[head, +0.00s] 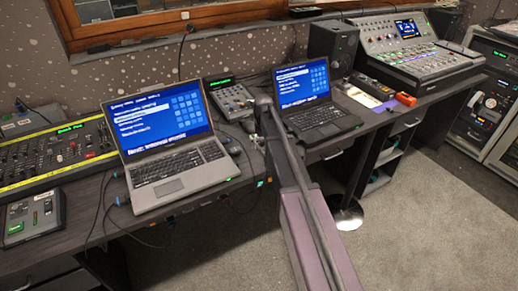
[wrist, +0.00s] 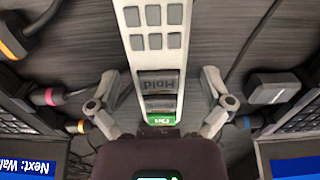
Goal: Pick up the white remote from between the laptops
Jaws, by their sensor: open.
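The white remote (wrist: 155,42) lies on the dark desk in the wrist view. My gripper (wrist: 161,82) is open, with one finger on each side of the remote and gaps between fingers and remote. My gripper's body hides what lies below the green label. In the head view my arm reaches in between the left laptop (head: 172,172) and the right laptop (head: 318,116). It seems to hide the remote there.
A grey keypad unit (head: 231,98) with a green display stands behind, between the laptops. Cables with coloured plugs (wrist: 55,96) lie close on both sides of my fingers. A mixing desk (head: 60,155) is at the left, a speaker (head: 333,47) behind the right laptop.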

